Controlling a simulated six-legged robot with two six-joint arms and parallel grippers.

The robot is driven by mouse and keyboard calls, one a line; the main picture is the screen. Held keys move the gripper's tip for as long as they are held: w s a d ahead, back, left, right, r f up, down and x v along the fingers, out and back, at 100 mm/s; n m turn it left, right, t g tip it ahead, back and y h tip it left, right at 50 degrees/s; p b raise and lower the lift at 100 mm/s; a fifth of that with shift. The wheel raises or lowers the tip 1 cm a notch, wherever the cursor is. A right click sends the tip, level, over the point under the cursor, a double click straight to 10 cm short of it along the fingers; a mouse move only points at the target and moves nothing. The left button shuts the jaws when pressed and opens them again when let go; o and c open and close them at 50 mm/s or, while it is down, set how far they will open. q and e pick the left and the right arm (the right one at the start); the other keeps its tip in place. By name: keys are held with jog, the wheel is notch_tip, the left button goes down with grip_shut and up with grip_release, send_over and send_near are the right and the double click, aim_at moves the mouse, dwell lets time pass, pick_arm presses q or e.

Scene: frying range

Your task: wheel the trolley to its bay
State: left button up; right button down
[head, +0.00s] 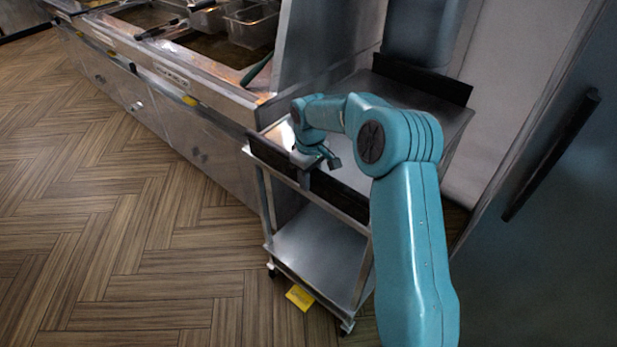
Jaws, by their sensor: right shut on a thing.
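The trolley (318,252) is a steel cart with an upper and a lower shelf, posts and small dark casters. It stands in the middle of the head view at the right end of the fryer line. Its near top edge carries a dark bar (268,155). My right gripper (308,172) is shut on this bar, with the fingers pointing down over it. My right arm hides the trolley's right side and part of its upper shelf. The visible lower shelf is empty. My left gripper is not in view.
The fryer counter (180,85), with baskets (252,25), runs along the trolley's left. A dark cabinet door (560,220) with a long handle stands on the right. A yellow marker (299,297) shows at floor level by the trolley's near base. The wood floor (110,230) at left is clear.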

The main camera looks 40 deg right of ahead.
jog(key=shift+d+r, duration=0.1)
jog(key=shift+d, duration=0.15)
jog(key=c, duration=0.9)
grip_release()
jog(key=shift+d+f, duration=0.15)
jog(key=shift+f, duration=0.05)
jog(key=shift+a+r, duration=0.2)
jog(key=shift+r, duration=0.05)
notch_tip(320, 180, up, 16)
jog(key=shift+d, duration=0.15)
jog(key=shift+f, duration=0.15)
